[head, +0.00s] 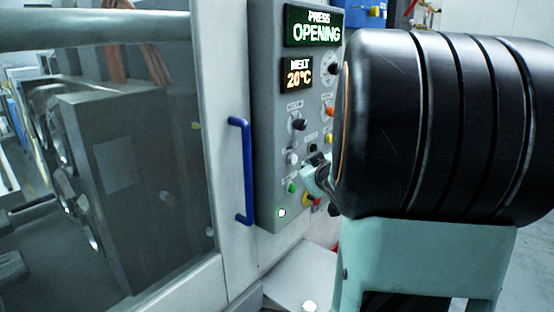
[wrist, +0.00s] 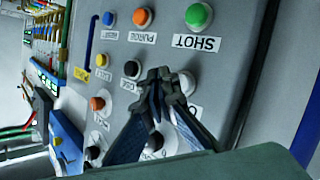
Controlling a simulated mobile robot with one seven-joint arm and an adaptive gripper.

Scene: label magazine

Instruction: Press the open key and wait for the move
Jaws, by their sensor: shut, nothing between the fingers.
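The control panel (head: 268,150) stands in the middle of the head view. Its green display (head: 314,26) reads "PRESS OPENING". A pale key (head: 292,158), which looks like the open key, sits in the left column; its label is too small to read. It also shows in the wrist view (wrist: 187,83), with a partly hidden label beneath. My gripper (wrist: 163,80) is shut and empty, with its tips beside that key in the picture. I cannot tell whether they touch it. In the head view my gripper (head: 318,176) is mostly hidden behind my arm.
Close by are the green shot key (wrist: 198,15), an orange purge key (wrist: 142,17), a black key (wrist: 131,69) and several knobs. A second display (head: 297,74) reads "MELT 20°C". A blue handle (head: 240,170) and windowed door (head: 140,150) are left of the panel.

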